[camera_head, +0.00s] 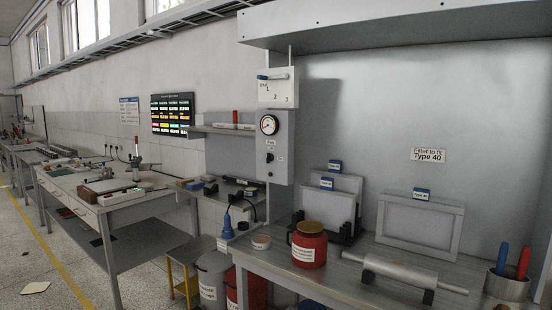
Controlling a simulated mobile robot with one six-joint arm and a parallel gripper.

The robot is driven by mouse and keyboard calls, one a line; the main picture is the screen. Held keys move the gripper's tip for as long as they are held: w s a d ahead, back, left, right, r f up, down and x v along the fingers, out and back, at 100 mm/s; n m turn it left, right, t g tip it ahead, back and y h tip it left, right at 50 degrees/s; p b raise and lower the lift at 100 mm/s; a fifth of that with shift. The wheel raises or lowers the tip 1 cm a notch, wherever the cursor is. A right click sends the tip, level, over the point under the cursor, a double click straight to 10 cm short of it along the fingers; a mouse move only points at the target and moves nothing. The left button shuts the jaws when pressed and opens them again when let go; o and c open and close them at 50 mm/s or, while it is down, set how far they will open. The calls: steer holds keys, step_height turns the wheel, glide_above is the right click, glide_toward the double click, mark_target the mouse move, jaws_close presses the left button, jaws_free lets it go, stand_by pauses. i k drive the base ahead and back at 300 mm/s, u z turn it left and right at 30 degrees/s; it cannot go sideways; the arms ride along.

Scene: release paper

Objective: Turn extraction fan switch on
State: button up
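A grey control panel (272,178) is fixed at the left edge of the metal-backed bay. It carries a round dial gauge (269,125), and below it a small label that seems to read "Fan". A small dark switch (269,158) sits under that label, with tiny markings beside it. Its on or off position is too small to tell. Above the gauge, a white plate (278,94) with numbers has a blue-ended lever (264,77) lying about level. My gripper is not in view.
The bench below holds a red jar (309,247), framed filters (420,226), a metal roller (413,272) and a pen cup (507,287). A blue-handled tool (227,227) and bins (212,279) stand left.

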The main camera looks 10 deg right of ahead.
mark_target(270, 158)
steer(key=z, duration=1.1)
steer(key=i, duration=0.7)
steer(key=u, duration=4.05)
steer(key=i, duration=0.1)
steer(key=z, duration=2.6)
